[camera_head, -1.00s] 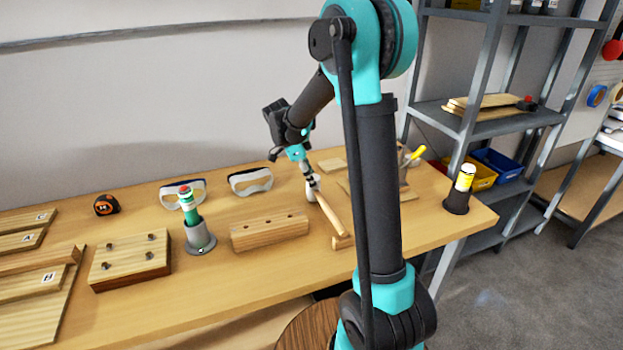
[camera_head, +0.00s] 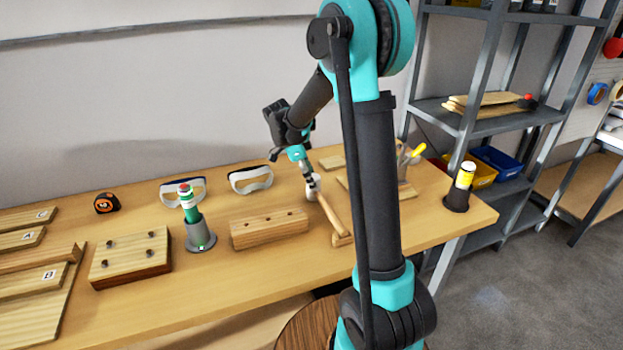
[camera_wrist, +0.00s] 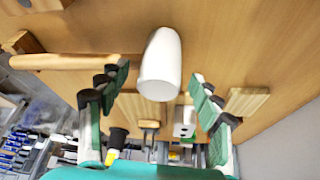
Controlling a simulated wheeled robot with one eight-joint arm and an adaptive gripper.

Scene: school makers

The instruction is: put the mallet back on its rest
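The mallet has a white, rounded head (camera_wrist: 160,66) and a pale wooden handle (camera_wrist: 75,62). In the head view, its head (camera_head: 312,188) is toward the back of the bench and its handle (camera_head: 329,215) runs to the front right. A small wooden block (camera_head: 343,240) is at the handle's front end; whether this is the rest, or whether they touch, is unclear. My gripper (camera_wrist: 158,78) is open in the wrist view, with one finger on each side of the head and gaps showing. In the head view my gripper (camera_head: 309,175) is right above the head.
A long wooden block with holes (camera_head: 270,230) lies left of the mallet. Goggles (camera_head: 250,180) lie behind it. A grey stand with a green tool (camera_head: 199,235) is further left. A dark holder with a yellow-and-white cylinder (camera_head: 458,199) is at the right end.

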